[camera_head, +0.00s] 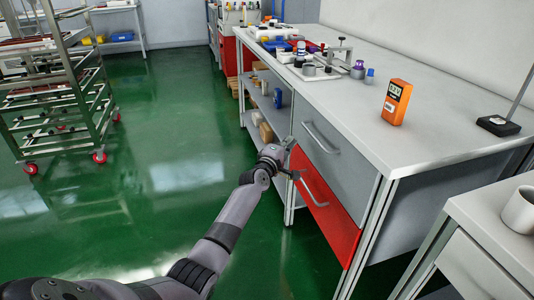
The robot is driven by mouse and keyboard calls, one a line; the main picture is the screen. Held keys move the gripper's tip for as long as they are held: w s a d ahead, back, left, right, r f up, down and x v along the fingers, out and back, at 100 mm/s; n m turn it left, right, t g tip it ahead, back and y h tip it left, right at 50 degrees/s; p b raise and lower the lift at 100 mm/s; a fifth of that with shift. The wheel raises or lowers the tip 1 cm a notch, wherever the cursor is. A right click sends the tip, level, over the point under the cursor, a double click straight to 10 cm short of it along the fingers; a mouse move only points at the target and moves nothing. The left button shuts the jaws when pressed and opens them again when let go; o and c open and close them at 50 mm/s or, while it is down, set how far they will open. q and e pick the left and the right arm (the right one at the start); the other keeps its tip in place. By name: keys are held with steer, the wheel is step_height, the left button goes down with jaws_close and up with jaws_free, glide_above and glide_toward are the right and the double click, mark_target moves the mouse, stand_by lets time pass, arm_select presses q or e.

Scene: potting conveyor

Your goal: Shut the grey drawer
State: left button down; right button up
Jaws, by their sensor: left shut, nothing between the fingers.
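The grey drawer (345,172) is the upper drawer of the workbench, with a pale bar handle (320,138) on its front. Its front looks close to flush with the bench frame; I cannot tell whether a small gap is left. My left gripper (292,162) is at the left end of the drawer fronts, near the border between the grey drawer and the red one below. It is shut and empty. I cannot tell whether it touches a drawer front. My right gripper is out of view.
The red drawer (328,212) with its own handle lies below the grey one. An orange meter (395,102) stands on the bench top (345,90). A wheeled rack (60,110) is at left. Green floor is clear between. A second table (485,225) is at lower right.

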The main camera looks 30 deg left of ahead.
arm_select(q)
steer(key=s+d+p, duration=0.1)
steer(key=s+p, duration=0.1)
steer(key=s, duration=0.6)
steer(key=shift+p, duration=0.3)
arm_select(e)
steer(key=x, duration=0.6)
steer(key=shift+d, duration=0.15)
